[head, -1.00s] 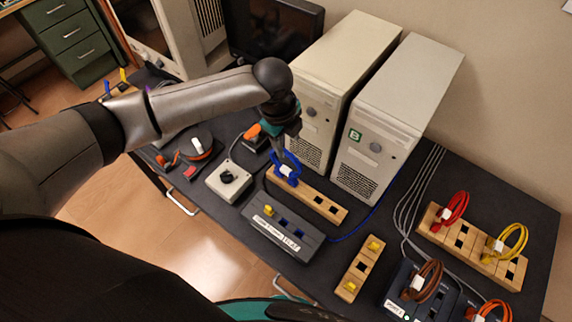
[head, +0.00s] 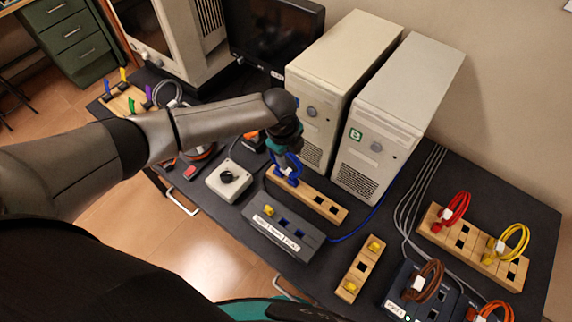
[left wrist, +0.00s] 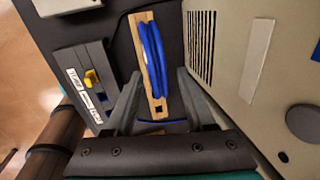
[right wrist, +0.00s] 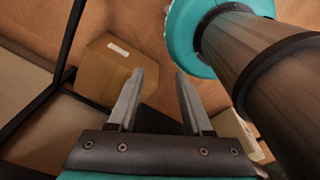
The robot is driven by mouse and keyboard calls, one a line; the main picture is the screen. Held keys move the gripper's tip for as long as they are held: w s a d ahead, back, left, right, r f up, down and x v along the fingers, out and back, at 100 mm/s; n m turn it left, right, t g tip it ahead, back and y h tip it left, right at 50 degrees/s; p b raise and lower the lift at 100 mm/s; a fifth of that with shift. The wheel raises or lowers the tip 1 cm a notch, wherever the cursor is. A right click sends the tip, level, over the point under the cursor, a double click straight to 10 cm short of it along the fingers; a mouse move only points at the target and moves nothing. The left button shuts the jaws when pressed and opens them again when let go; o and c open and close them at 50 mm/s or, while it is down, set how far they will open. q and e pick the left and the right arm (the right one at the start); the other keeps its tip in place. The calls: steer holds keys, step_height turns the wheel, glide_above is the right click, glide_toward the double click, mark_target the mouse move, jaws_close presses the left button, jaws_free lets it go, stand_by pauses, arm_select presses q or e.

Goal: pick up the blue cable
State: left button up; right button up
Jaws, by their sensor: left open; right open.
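The blue cable (head: 287,167) is a coiled loop at the left end of a wooden socket block (head: 327,207) in front of the beige computers. In the left wrist view the blue cable (left wrist: 152,60) stands along the wooden block, just ahead of and between the spread fingers. My left gripper (head: 286,155) is open and right above the cable; the fingers partly hide it in the head view. Whether the fingers touch it I cannot tell. My right gripper (right wrist: 154,75) is open and empty, over the floor near a cardboard box (right wrist: 108,73).
Two beige computer towers (head: 385,120) stand close behind the block. A grey switch box (head: 283,228) and a white box with a black knob (head: 229,180) lie in front. Red (head: 456,207) and yellow (head: 514,240) cables sit in another wooden block at right.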

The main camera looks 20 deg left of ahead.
arm_select(q)
jaws_close()
steer(key=shift+r, duration=0.1)
stand_by(1.2)
